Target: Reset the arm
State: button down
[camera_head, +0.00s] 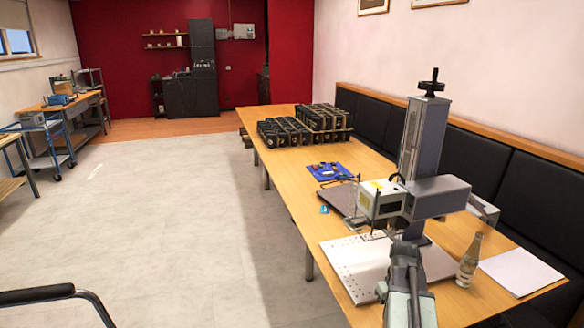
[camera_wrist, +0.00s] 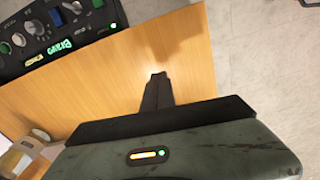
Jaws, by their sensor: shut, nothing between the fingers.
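My gripper (camera_wrist: 159,76) shows in the wrist view, its dark narrow fingers together and nothing visible between them. The fingers are seen against a wooden table top (camera_wrist: 110,90). My grey arm (camera_head: 408,285) rises at the bottom of the head view, in front of the laser marker; I cannot make out the gripper's fingers there. The laser marker has a grey column (camera_head: 424,135), a boxy head (camera_head: 437,198) and a pale perforated base plate (camera_head: 350,265). My arm hides part of the plate.
A glass bottle (camera_head: 469,262) and a white sheet (camera_head: 520,271) are right of the marker. The long table (camera_head: 285,175) bears a blue tray (camera_head: 329,172) and black boxes (camera_head: 284,132). A knobbed black panel (camera_wrist: 75,45) shows upper left in the wrist view. Floor at left is mostly clear.

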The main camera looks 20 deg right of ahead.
jog(key=w+a+r+p, duration=0.1)
jog(key=w+a+r, duration=0.1)
jog(key=a, duration=1.4)
jog(key=w+a+r+n+p, duration=0.1)
jog(key=w+a+r+p, duration=0.1)
jog(key=a, duration=1.4)
jog(key=shift+w+r+p, duration=0.3)
jog(key=shift+d, duration=0.1)
